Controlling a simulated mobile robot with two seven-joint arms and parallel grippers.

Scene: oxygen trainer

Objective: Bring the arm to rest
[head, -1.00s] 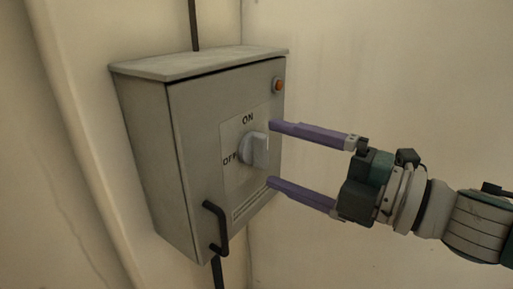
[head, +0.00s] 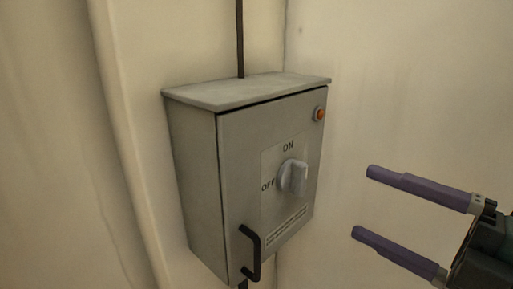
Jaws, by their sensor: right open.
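My right gripper (head: 362,203) is at the right of the head view, open, with two purple fingers pointing left and nothing between them. It is apart from the grey switch box (head: 197,165), to the right of it. The box's rotary knob (head: 292,178) is light grey and sits on a plate marked ON above and OFF at the left. Its grip looks close to upright. Most of my right arm is outside the picture. My left gripper is not in view.
The box has a black handle (head: 250,253) low on its door and an orange lamp (head: 319,114) at its upper right. A dark conduit (head: 240,38) runs above it. The pale wall (head: 420,100) right of the box is bare, with free room around the gripper.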

